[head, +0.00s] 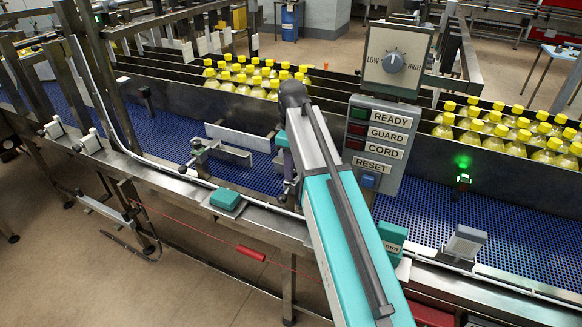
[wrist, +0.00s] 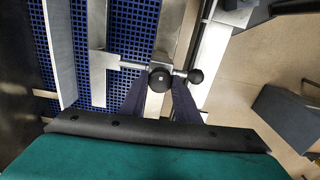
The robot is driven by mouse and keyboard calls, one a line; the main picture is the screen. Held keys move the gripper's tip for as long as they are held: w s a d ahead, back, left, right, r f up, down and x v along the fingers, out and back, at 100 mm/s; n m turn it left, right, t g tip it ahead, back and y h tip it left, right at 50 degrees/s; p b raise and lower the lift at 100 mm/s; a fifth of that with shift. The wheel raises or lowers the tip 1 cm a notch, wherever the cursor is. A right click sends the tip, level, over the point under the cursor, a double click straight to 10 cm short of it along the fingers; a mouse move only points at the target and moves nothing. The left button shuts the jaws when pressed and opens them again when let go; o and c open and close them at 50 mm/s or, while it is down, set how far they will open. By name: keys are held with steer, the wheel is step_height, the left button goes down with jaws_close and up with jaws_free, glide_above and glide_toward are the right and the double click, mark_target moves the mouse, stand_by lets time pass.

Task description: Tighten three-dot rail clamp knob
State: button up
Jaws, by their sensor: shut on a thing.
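In the wrist view a round black knob (wrist: 160,79) with a small pale mark sits between the tips of my gripper (wrist: 159,88). My two dark fingers are closed on its sides. I cannot count dots on it. A second black ball (wrist: 195,76) on a short metal stem is just right of the knob, outside the fingers. A metal clamp bar (wrist: 105,62) runs left from the knob. In the head view my gripper (head: 287,180) is low at the conveyor's near edge, and my arm mostly hides the knob there.
Another rail clamp (head: 198,152) stands to the left on the near edge. A teal block (head: 227,198) sits on the edge beside my arm. A control panel (head: 376,140) with a dial box (head: 396,57) stands close on the right. Yellow-capped bottles (head: 250,77) fill lanes behind.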

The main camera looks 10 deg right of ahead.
steer(key=shift+w+m, duration=0.1)
steer(key=shift+m, duration=0.2)
steer(key=m, duration=0.4)
steer(key=shift+b, duration=0.35)
steer(key=m, duration=0.9)
steer(key=shift+r+m+b, duration=0.1)
steer(key=shift+m+b, duration=0.2)
steer(key=shift+b, duration=0.1)
steer(key=shift+w+m, duration=0.1)
steer(key=shift+m, duration=2)
steer(key=o, duration=0.9)
steer(key=shift+o, duration=0.8)
